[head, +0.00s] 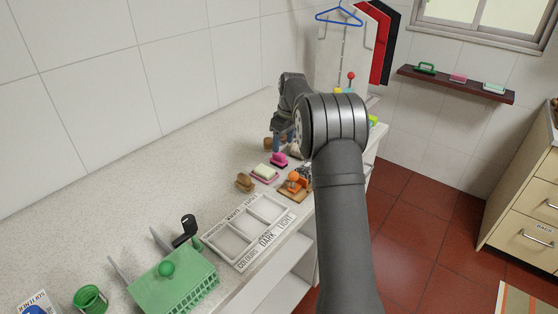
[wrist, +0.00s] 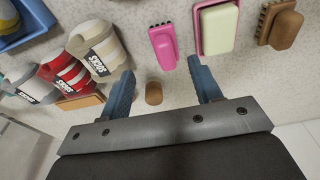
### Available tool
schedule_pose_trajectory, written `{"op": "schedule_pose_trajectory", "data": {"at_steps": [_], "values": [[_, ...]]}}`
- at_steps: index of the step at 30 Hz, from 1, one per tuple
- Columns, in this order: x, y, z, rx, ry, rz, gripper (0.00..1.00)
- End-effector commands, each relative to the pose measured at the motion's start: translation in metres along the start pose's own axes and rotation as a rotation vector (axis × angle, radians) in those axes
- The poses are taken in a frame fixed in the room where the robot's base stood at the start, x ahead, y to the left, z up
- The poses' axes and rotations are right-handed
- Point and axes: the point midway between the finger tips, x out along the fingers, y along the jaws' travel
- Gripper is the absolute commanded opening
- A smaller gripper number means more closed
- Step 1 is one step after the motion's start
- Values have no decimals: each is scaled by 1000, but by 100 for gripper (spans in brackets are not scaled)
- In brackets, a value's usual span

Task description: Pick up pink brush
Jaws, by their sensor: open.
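The pink brush (head: 279,160) lies on the speckled counter beyond a pink dish in the head view. In the wrist view the pink brush (wrist: 163,46) is at the top centre, just past the fingertips and apart from them. My gripper (wrist: 161,70) is open with its two blue-grey fingers spread and nothing held. A small brown cylinder (wrist: 154,93) shows between the fingers, seemingly on the counter below. In the head view my arm hides much of the gripper.
A pink dish with pale soap (wrist: 215,28) and a brown brush (wrist: 280,25) lie right of the pink brush. A grey sorting tray (head: 248,230) and green basket (head: 175,281) are nearer. The counter's left side is clear.

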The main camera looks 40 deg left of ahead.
Motion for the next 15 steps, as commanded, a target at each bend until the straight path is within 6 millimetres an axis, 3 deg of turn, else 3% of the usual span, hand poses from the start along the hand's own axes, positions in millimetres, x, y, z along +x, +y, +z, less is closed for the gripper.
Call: {"op": "schedule_pose_trajectory", "data": {"at_steps": [10,15], "values": [[25,-3,-1,0,-1,-1,58],[49,-9,-3,-1,-1,-1,58]]}}
